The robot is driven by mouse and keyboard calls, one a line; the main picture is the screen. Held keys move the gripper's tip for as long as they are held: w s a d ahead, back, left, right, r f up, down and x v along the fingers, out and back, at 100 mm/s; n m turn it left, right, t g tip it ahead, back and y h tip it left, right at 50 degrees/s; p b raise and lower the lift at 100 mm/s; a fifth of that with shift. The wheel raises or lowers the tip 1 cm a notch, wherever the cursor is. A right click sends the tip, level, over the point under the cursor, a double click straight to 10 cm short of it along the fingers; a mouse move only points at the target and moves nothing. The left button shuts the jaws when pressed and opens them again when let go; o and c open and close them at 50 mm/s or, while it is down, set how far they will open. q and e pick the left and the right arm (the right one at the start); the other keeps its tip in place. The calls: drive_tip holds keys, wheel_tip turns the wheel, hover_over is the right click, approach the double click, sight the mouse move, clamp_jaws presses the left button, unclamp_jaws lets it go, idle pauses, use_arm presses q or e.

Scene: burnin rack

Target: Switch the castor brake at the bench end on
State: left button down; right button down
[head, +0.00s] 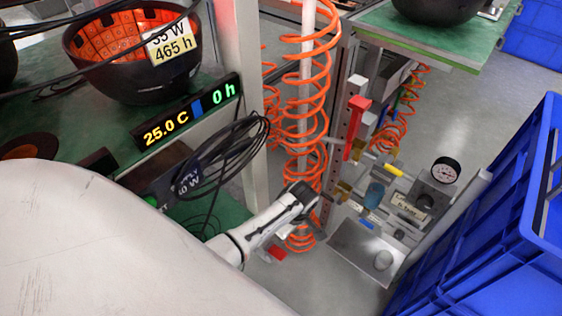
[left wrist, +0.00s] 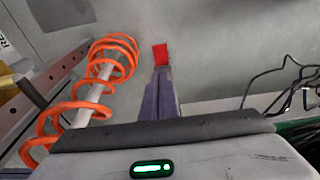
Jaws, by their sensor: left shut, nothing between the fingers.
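A small red tab (head: 277,253), which looks like the castor brake pedal, sits low near the floor beside the end of the green-topped bench. In the left wrist view the red tab (left wrist: 160,54) shows just beyond the tips of my left gripper (left wrist: 161,72). The gripper's fingers are together and hold nothing. I cannot tell whether the tips touch the tab. In the head view my left arm reaches down past the bench end, and its fingers are not clear there. The castor wheel and the brake's position cannot be made out. My right gripper is not in view.
Orange coiled hoses (head: 300,90) hang around a pale pole close to the left hand. A slotted upright with a red T-shaped part (head: 357,115) stands to the right. Black cables (head: 225,150) hang off the bench. A blue crate (head: 490,235) stands at right.

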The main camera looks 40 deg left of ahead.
sight(281, 254)
use_arm(q)
drive_tip(key=shift+f, duration=0.1)
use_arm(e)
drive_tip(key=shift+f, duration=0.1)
